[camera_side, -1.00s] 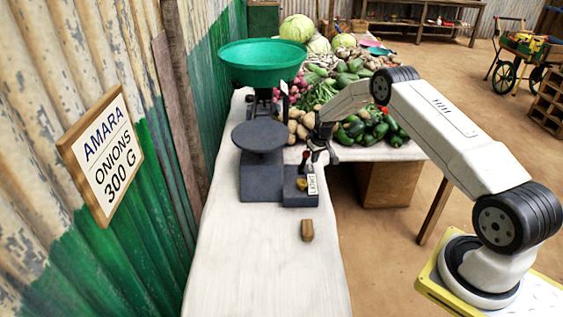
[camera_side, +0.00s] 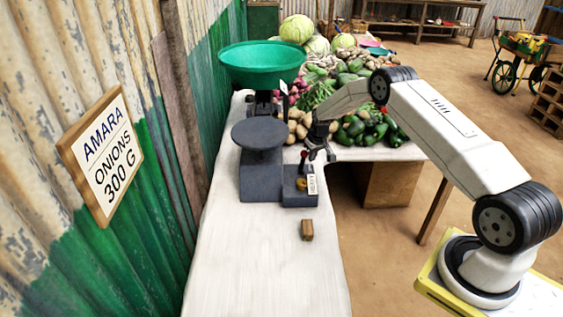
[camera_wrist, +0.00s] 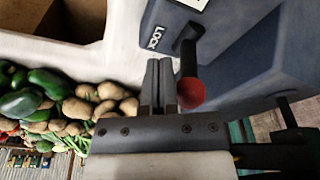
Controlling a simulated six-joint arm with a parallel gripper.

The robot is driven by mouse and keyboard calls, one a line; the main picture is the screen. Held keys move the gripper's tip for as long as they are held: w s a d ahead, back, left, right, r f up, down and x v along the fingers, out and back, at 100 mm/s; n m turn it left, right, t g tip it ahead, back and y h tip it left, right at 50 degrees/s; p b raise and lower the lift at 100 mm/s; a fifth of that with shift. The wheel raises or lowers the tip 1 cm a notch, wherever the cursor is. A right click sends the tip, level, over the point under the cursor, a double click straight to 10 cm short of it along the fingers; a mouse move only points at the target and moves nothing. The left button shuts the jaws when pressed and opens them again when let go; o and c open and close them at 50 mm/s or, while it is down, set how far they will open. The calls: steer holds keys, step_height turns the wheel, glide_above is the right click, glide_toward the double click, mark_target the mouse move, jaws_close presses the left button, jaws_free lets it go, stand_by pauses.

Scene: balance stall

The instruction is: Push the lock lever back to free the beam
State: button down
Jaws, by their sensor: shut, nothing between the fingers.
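The lock lever (camera_wrist: 188,48) is a short black arm with a red knob (camera_wrist: 192,93), on the dark grey side block of the scale, beside a white "LOCK" label (camera_wrist: 154,37). In the side view the red knob (camera_side: 304,153) stands above the block (camera_side: 299,196). My gripper (camera_wrist: 159,64) is shut and empty, fingertips just left of the lever and knob in the wrist view; I cannot tell if they touch it. In the side view my gripper (camera_side: 320,157) is right of the knob. The beam is not clearly visible.
The scale carries a dark round plate (camera_side: 259,134) and a green pan (camera_side: 262,62). A small brown block (camera_side: 307,230) lies on the white table (camera_side: 262,265), whose front is otherwise clear. Vegetables (camera_side: 345,100) are heaped behind. A sign (camera_side: 105,155) hangs on the left wall.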

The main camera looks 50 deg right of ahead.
steer(key=shift+w+a, duration=0.15)
steer(key=shift+a, duration=0.05)
steer(key=shift+w+a, duration=0.1)
step_height(320, 180, up, 6)
steer(key=s+d, duration=0.1)
steer(key=shift+s+d, duration=0.25)
stand_by(0.8)
steer(key=shift+r, duration=0.1)
steer(key=s+a+r+n, duration=0.1)
steer(key=s+a+r, duration=0.35)
steer(key=a, duration=0.35)
steer(key=s+a+r, duration=0.4)
steer(key=a+r, duration=0.2)
steer(key=a, duration=0.2)
steer(key=s+a+r+n, duration=0.1)
steer(key=s+a, duration=0.4)
steer(key=s, duration=0.4)
steer(key=s+a+r+n, duration=0.1)
steer(key=s+a, duration=0.4)
steer(key=s, duration=0.4)
steer(key=shift+s+a+r+y, duration=0.2)
steer(key=shift+s+a+y, duration=0.1)
steer(key=shift+a, duration=0.1)
